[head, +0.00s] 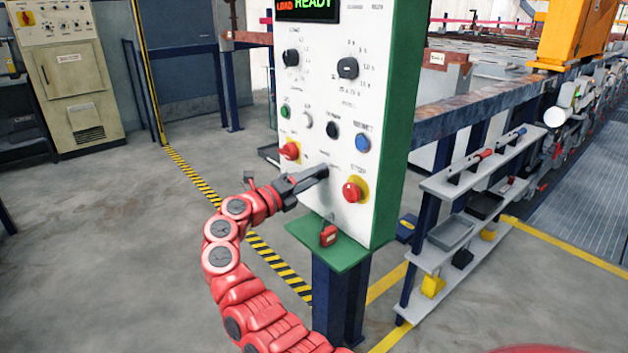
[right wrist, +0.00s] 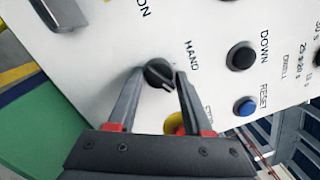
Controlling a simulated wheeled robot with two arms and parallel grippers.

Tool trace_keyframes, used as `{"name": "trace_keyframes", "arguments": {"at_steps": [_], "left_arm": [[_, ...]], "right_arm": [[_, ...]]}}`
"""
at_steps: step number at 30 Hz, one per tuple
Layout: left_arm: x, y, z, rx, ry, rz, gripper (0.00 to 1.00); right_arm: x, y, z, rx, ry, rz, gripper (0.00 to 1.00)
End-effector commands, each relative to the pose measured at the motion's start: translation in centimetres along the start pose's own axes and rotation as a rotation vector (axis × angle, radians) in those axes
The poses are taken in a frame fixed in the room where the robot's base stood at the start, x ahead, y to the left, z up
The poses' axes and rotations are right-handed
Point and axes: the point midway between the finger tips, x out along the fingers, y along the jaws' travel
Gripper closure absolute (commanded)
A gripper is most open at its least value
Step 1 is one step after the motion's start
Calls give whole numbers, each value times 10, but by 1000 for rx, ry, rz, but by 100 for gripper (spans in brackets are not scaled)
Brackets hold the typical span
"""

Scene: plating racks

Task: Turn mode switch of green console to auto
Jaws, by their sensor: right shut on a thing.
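The green console (head: 392,120) has a white front panel with knobs and buttons. My right gripper (head: 321,172) reaches its lower middle from the left, hiding the mode switch in the head view. In the right wrist view, the black mode switch (right wrist: 158,74) sits between the two fingertips of my right gripper (right wrist: 160,76), which is shut on it. The word HAND is printed beside the knob. The knob's ridge slants in the picture; I cannot tell its exact setting. An AUTO label is not readable. My left gripper is not in view.
A red button on yellow (head: 351,191) is just right of my gripper. Another red button (head: 290,150) is above it to the left. The blue RESET button (head: 362,143) is higher up. A red padlock (head: 327,236) hangs below. A tool shelf (head: 440,184) stands right of the console.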

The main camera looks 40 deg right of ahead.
Motion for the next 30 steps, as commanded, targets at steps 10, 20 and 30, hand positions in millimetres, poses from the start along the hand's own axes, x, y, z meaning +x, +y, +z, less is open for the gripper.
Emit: {"name": "trace_keyframes", "arguments": {"at_steps": [10, 20, 30], "left_arm": [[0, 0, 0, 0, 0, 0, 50], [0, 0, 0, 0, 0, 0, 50], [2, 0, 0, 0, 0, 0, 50]], "right_arm": [[-2, -2, 6, 10, -17, 1, 100], [-1, -2, 4, 7, -10, -1, 27], [-29, -1, 4, 5, -13, 2, 27]]}}
